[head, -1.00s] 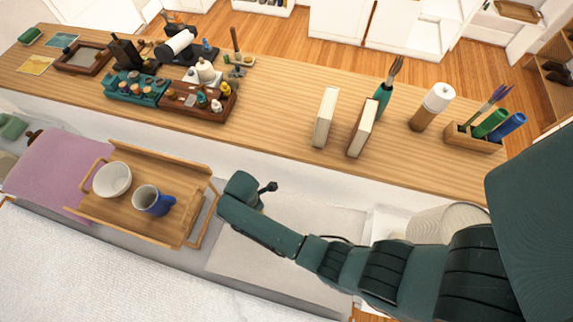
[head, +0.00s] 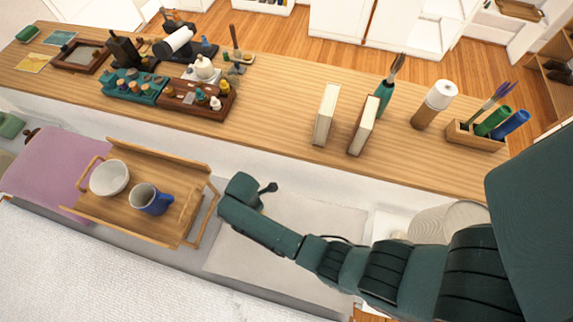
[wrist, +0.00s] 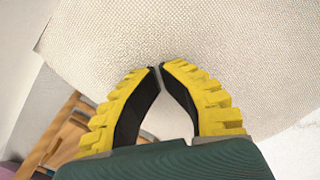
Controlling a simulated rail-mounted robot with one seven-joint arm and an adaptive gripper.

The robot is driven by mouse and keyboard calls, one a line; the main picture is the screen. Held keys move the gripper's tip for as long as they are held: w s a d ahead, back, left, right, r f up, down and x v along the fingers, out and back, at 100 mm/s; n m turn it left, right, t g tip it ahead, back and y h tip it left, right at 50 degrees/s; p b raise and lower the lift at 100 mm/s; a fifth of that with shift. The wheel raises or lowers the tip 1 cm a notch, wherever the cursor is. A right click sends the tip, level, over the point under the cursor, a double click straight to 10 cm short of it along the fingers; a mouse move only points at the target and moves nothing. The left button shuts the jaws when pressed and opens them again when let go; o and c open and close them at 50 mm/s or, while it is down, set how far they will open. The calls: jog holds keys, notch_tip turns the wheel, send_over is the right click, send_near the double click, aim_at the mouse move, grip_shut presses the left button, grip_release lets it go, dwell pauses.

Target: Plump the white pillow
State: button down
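The white pillow (head: 297,245) is a pale, flat, squarish cushion lying on the grey seat, right of the wooden tray. My arm crosses over it and covers part of it. In the wrist view its woven white surface (wrist: 215,35) fills most of the picture. My gripper (wrist: 160,67) has yellow ribbed fingers with black inner faces. The fingertips are almost together, with nothing visible between them, over the white fabric. I cannot tell whether they touch it. In the head view the fingers are hidden at the arm's far end, near the pillow's upper left corner.
The wooden tray (head: 125,213) with a white bowl (head: 109,178) and blue mug (head: 150,199) stands close left of my gripper. A purple cushion (head: 58,170) lies beyond it. A long wooden counter (head: 280,100) behind holds books, bottles and a pen box.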

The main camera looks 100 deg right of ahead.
jog(key=shift+r+p, duration=2.6)
jog(key=shift+p, duration=0.2)
jog(key=shift+f, duration=0.1)
jog(key=shift+f+b, duration=1.9)
jog(key=shift+f, duration=0.65)
notch_tip(320, 180, up, 5)
jog(key=p, duration=0.5)
jog(key=shift+r, duration=0.15)
jog(key=shift+f, duration=0.2)
